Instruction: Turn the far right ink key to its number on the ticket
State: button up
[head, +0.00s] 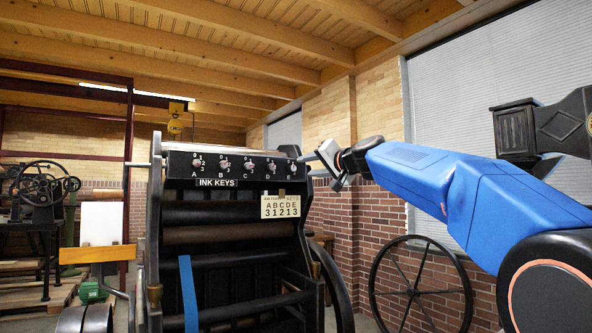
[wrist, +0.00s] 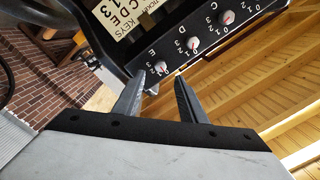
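The far right ink key, E (head: 292,168), is a small round knob at the right end of the black ink key panel (head: 236,182). It also shows in the wrist view (wrist: 161,67), with a red mark and small numbers around it; I cannot read its setting surely. The ticket (head: 281,206) hangs below the panel and reads A B C D E over 3 1 2 1 3, so E has 3. It shows partly in the wrist view (wrist: 118,17). My gripper (head: 310,166) is open just right of key E. In the wrist view its fingertips (wrist: 160,78) lie either side of the key, apparently short of it.
Key D (wrist: 193,43) and key C (wrist: 228,17) sit in the same row, close beside E. The black press body (head: 235,260) fills the space below the panel. A large spoked wheel (head: 420,285) stands at the right by the brick wall.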

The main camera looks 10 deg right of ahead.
aim_at(294, 168)
jog(key=x, duration=0.8)
jog(key=shift+w+a, duration=0.1)
grip_shut()
